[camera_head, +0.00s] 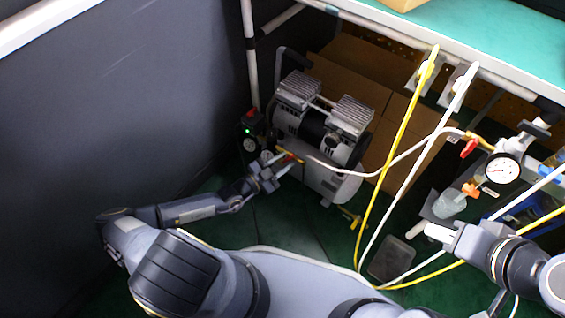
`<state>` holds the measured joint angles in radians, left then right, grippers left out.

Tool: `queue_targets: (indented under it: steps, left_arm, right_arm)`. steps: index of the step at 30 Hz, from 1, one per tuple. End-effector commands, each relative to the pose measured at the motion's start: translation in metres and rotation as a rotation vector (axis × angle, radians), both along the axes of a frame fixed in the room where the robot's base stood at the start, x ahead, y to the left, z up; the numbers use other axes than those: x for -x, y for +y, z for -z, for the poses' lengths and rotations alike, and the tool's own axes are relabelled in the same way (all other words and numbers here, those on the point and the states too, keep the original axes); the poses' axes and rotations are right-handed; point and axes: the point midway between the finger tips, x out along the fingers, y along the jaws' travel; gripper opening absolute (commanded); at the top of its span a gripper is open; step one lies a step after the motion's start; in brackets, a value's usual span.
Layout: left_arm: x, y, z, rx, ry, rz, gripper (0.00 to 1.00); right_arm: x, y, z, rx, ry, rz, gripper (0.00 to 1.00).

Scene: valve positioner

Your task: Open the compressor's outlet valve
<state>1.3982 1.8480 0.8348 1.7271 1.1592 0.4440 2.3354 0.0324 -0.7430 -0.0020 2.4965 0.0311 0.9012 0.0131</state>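The compressor (325,125), silver and black with a light tank, stands on the green floor under the bench. Its outlet valve (289,156), small with yellow and red parts, sits at the tank's left end, where a white hose begins. My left gripper (277,164) is right at this valve, with its fingers toward it. The parts are too small and overlapping to tell whether the fingers touch or grip the handle. My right gripper (432,231) is at the right, away from the compressor, near the hoses; its finger opening is not clear.
Yellow and white hoses (381,185) hang from the bench (480,40). A round gauge (502,168) and red valve (469,148) are at right. Cardboard boxes (350,68) stand behind. A dark wall borders the left.

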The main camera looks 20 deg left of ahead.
Motion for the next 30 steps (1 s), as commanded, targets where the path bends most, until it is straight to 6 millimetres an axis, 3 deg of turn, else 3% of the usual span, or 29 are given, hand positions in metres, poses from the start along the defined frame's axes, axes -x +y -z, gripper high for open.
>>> queue_targets:
  steps: [3, 10, 22, 30]
  left_arm:
    - [0.0, 0.0, 0.0, -0.001, -0.001, 0.0, 0.3]
    - [0.0, 0.0, 0.0, -0.001, -0.001, 0.0, 0.0]
    - [0.0, 0.001, -0.001, -0.033, -0.013, 0.018, 0.0]
    - [-0.002, 0.002, -0.004, -0.169, -0.061, 0.09, 0.0]
  right_arm:
    - [0.0, 0.0, 0.0, 0.0, 0.0, 0.0, 0.31]
    - [0.0, 0.0, 0.0, 0.0, 0.0, 0.0, 0.31]
    - [0.0, 0.0, -0.003, 0.0, 0.0, 0.0, 0.31]
    - [0.0, 0.0, -0.012, 0.0, 0.0, 0.0, 0.31]
